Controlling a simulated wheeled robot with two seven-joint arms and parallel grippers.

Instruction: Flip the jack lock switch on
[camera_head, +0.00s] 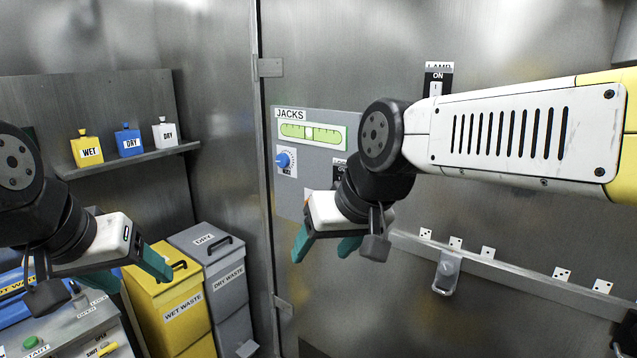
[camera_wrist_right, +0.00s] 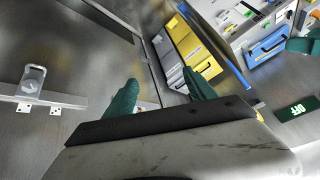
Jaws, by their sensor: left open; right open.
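The JACKS panel (camera_head: 300,185) is on the metal wall at the centre of the head view. It carries a green level gauge (camera_head: 312,132) and a blue knob (camera_head: 284,160). A dark labelled piece (camera_head: 339,168) beside the knob is mostly hidden by my right arm, so I cannot tell the lock switch's position. My right gripper (camera_head: 325,246) is open and empty, just below the panel; its green fingers (camera_wrist_right: 162,95) stand apart in the right wrist view. My left gripper (camera_head: 131,272) is open and empty at left, near the waste bins.
A lamp switch (camera_head: 436,82) marked ON is above my right forearm. A rail with a metal latch (camera_head: 447,272) runs along the wall at right. Yellow (camera_head: 170,305) and grey (camera_head: 213,270) waste bins stand left of the panel.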

